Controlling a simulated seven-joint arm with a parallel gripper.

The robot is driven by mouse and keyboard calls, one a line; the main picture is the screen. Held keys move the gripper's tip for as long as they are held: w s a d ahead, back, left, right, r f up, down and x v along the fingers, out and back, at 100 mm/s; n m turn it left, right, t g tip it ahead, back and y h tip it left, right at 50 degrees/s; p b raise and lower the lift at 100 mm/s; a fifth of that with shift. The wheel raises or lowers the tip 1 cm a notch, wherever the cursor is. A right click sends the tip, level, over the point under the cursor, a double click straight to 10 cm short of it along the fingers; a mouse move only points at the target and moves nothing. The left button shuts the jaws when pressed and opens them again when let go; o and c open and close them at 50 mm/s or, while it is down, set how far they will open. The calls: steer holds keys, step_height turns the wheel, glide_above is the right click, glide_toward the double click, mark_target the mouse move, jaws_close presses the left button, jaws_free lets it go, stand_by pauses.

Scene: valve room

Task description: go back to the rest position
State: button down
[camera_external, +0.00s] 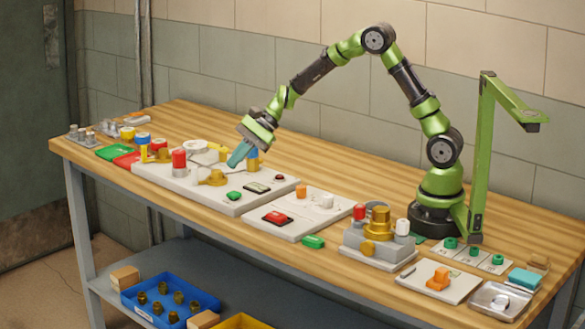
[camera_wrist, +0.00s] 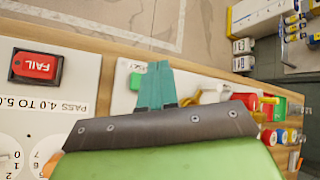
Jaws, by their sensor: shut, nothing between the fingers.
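My gripper (camera_external: 238,155) has teal fingers and hangs at the end of my green arm, above the large white panel (camera_external: 208,193) on the left half of the bench. Its fingers are together with nothing between them. In the wrist view the teal fingers (camera_wrist: 155,86) point away over the bench edge side, close together. A gold valve (camera_external: 212,178) and a red-topped knob (camera_external: 179,160) stand on the panel to the left of the fingers. A yellow-gold post (camera_external: 252,160) stands just to the right of them; whether they touch it I cannot tell.
A red button plate (camera_external: 277,219) lies mid-bench. A fixture with a gold valve (camera_external: 377,225) stands near my base. An orange-knob plate (camera_external: 440,280) and metal tray (camera_external: 499,300) are at right. A green post (camera_external: 484,150) rises beside my base. The wall is behind.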

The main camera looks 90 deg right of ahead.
stand_by(0.6)
steer(key=s+a+r+n, duration=0.4)
steer(key=s+a+n, duration=0.1)
steer(key=s, duration=0.4)
steer(key=s+a+r+n+h, duration=0.1)
steer(key=s+a+r+n, duration=0.3)
steer(key=s, duration=0.5)
steer(key=s+a+r+n+g+h, duration=0.1)
steer(key=s+a+r+n, duration=0.4)
steer(key=s+a+n, duration=0.2)
steer(key=shift+s+a+n, duration=0.3)
steer(key=shift+s+n, duration=0.5)
steer(key=shift+s, duration=0.45)
